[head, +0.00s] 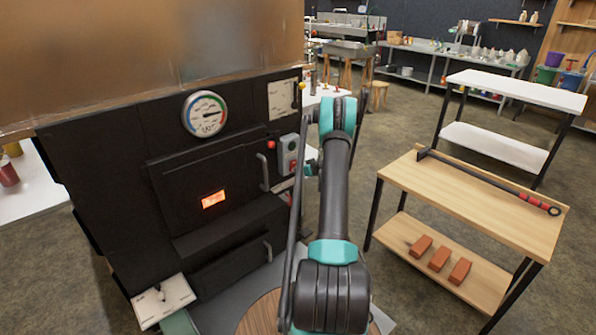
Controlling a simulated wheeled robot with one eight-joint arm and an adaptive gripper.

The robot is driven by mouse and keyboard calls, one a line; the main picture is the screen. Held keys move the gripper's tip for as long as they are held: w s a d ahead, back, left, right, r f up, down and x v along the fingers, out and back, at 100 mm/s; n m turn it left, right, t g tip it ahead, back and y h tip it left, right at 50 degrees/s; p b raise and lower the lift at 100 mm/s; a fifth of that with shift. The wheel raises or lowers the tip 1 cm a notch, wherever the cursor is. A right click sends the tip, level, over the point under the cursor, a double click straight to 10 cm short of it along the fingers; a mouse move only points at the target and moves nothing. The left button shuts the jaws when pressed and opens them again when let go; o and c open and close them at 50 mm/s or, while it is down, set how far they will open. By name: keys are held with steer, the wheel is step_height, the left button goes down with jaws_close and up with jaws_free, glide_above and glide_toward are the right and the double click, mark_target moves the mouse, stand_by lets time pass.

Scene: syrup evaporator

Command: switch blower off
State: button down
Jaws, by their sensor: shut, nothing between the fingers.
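My arm rises from the bottom centre and bends just right of the grey box. My gripper's fingers do not show; the arm hides that area, so contact with the box cannot be seen.
A round gauge (205,113) and a glowing orange window (213,199) are on the evaporator front. A wooden-topped shelf (480,205) at right holds a long rod (490,180), with several bricks below.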

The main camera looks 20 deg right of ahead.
steer(key=s+d, duration=0.2)
steer(key=s, duration=0.4)
steer(key=shift+s, duration=0.15)
steer(key=shift+d, duration=0.1)
stand_by(0.3)
